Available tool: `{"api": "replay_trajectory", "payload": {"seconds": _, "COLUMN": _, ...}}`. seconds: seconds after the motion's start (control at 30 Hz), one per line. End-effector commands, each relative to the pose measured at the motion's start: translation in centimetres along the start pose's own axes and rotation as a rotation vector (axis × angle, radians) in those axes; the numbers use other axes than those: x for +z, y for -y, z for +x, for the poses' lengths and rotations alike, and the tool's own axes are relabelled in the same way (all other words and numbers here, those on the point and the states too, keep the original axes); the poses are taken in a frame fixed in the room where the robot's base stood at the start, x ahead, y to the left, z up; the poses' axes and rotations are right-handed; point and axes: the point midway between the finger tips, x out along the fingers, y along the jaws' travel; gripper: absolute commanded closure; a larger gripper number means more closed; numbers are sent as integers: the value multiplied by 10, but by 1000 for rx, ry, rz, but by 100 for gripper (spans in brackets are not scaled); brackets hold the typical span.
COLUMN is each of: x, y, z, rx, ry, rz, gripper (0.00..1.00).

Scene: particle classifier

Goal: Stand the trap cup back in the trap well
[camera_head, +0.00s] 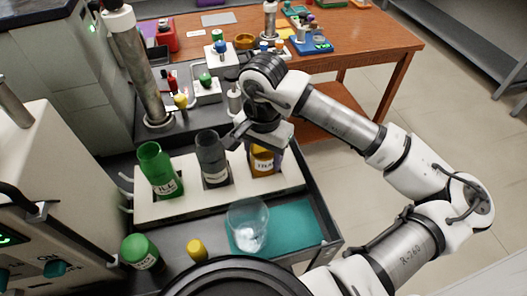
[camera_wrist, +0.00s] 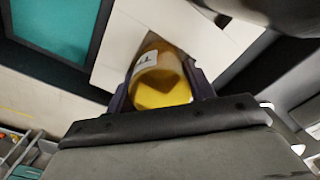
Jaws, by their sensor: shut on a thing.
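The trap cup (camera_head: 262,161) is amber, with a white label of which "TRA" can be read. It stands upright in or just over the right-hand well of the cream rack (camera_head: 222,195); I cannot tell whether its base is fully down. My gripper (camera_head: 263,143) comes from above and hides the upper part of the cup. In the wrist view, the fingers of my gripper (camera_wrist: 160,88) are on both sides of the amber cup (camera_wrist: 158,75), shut on it. A green cup (camera_head: 157,166) and a grey cup (camera_head: 211,155) stand in the other two wells.
A clear beaker (camera_head: 240,216) with white powder stands on a teal mat (camera_head: 295,232) in front of the rack. A green container (camera_head: 138,250) and a yellow-capped bottle (camera_head: 197,252) stand front left. A metal column (camera_head: 138,70) rises behind the rack. A wooden table (camera_head: 375,45) is at the back.

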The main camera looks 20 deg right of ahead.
Motion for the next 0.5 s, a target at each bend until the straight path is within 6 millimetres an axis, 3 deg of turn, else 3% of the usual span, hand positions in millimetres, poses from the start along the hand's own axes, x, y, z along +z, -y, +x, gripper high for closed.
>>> {"api": "replay_trajectory", "payload": {"seconds": 0.3, "x": 0, "y": 0, "z": 5, "rx": 0, "ry": 0, "rz": 0, "gripper": 70}}
{"api": "replay_trajectory", "payload": {"seconds": 0.33, "x": 0, "y": 0, "z": 3, "rx": 0, "ry": 0, "rz": 0, "gripper": 43}}
{"api": "replay_trajectory", "payload": {"seconds": 0.5, "x": 0, "y": 0, "z": 3, "rx": 0, "ry": 0, "rz": 0, "gripper": 25}}
